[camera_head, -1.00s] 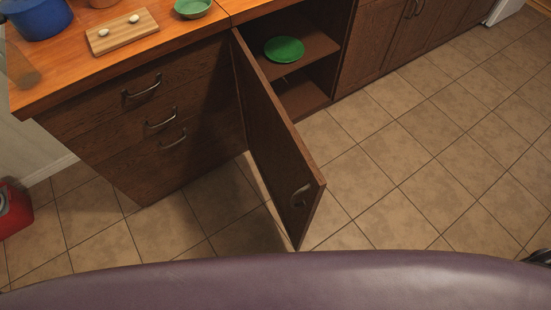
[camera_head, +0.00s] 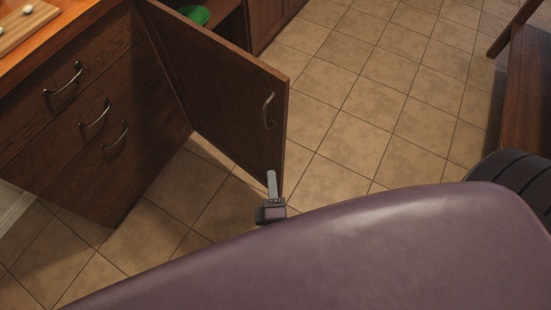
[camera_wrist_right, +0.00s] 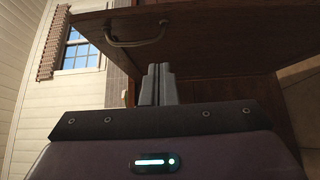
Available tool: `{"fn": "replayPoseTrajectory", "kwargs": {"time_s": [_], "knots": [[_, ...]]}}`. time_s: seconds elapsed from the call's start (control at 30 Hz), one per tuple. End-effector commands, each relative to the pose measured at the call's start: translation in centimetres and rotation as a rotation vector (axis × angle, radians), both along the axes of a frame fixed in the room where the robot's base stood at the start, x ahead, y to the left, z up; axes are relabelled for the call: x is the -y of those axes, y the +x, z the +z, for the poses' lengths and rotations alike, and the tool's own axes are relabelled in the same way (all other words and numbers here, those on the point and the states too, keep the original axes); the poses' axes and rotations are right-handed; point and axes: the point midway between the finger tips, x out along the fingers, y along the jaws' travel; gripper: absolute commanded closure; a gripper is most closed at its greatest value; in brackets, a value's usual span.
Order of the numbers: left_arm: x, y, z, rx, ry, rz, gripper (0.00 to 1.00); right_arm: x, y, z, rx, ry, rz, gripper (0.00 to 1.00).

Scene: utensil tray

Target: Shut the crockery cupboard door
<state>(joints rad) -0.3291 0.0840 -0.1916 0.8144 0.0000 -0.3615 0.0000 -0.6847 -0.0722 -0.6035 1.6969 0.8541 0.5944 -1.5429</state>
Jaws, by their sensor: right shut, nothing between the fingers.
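The crockery cupboard door (camera_head: 215,80) is brown wood and stands wide open, swung out from the cabinet. Its handle (camera_head: 268,110) is on the face turned towards me, near the free edge; the handle also shows in the right wrist view (camera_wrist_right: 136,42). My right gripper (camera_head: 271,182) is shut and empty, in front of the door's lower free corner in the head view. In the right wrist view its fingers (camera_wrist_right: 158,84) point towards the door, below the handle. Whether they touch the door I cannot tell. My left gripper is not in view.
The open cupboard holds a green plate (camera_head: 194,14) on a shelf. A drawer unit (camera_head: 90,120) with several handles stands left of the door. A wooden piece of furniture (camera_head: 528,100) is at the right edge. The tiled floor (camera_head: 390,90) between is clear.

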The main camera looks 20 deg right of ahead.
Motion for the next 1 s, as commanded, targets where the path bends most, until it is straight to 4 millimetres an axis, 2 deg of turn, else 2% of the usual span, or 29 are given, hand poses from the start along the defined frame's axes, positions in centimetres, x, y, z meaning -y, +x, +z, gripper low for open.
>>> {"fn": "replayPoseTrajectory", "kwargs": {"time_s": [0.17,0.57,0.73,1.0], "knots": [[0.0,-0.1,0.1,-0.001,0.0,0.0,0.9,0.6,2.0,0.3,0.006,-0.005,-0.003,1.0],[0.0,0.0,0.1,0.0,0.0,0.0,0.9,3.2,9.9,0.2,0.003,-0.004,-0.002,1.0],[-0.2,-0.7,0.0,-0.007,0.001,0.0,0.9,5.4,10.8,0.1,0.0,-0.003,0.0,1.0],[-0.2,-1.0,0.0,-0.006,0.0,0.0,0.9,6.4,11.3,0.1,0.0,0.0,0.001,1.0]]}}
